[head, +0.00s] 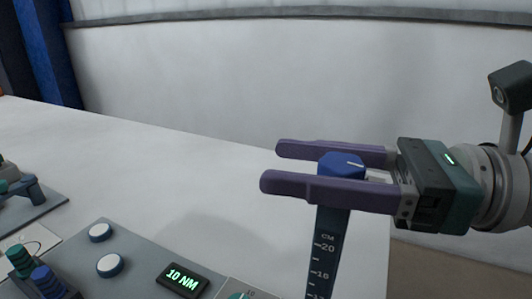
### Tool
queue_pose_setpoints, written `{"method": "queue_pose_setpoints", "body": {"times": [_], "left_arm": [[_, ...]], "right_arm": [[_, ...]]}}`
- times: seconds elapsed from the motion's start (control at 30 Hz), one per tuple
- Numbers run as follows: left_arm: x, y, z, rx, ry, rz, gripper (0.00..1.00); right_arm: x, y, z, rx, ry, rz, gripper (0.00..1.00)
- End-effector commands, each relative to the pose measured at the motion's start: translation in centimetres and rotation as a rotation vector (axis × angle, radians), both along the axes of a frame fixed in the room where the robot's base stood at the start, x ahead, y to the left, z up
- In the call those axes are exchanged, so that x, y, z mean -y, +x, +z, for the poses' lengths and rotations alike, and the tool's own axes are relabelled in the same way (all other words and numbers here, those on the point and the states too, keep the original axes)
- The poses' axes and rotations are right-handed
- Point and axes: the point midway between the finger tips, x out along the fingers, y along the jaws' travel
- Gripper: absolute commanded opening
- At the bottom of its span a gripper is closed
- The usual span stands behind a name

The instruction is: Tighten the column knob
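The column knob (341,164) is blue with a white mark on its top. It sits on top of a dark upright column (327,245) that bears a white CM scale. My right gripper (270,166) reaches in from the right, with one purple finger on the near side of the knob and one on the far side. The knob fills most of the gap between the fingers. I cannot tell whether both fingers touch it. The near finger hides the knob's lower part. My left gripper is not in view.
A grey panel (135,262) at the lower left holds white round buttons (110,265), a display (183,280) reading 10 NM, and green and blue knobs (47,281). Another device (28,190) stands at the far left. The white table (190,170) is clear behind the panel.

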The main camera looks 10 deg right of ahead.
Motion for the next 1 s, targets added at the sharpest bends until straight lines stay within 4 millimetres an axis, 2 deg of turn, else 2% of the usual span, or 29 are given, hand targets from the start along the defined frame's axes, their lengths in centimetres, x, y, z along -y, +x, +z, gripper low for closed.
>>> {"method": "queue_pose_setpoints", "body": {"times": [0.07, 0.5, 0.77, 1.0], "left_arm": [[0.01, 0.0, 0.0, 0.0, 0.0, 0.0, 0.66], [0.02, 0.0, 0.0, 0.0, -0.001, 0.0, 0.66], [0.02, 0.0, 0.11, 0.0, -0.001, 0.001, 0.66], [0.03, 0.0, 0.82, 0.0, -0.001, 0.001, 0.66]], "right_arm": [[0.02, -0.01, 0.0, 0.0, 0.0, 0.0, 0.5], [0.02, -0.02, 0.01, 0.0, 0.0, 0.0, 0.0], [0.02, -0.03, 0.04, -0.001, 0.0, -0.009, 0.0], [0.1, 0.15, 0.18, -0.002, 0.002, -0.094, 0.0]]}}
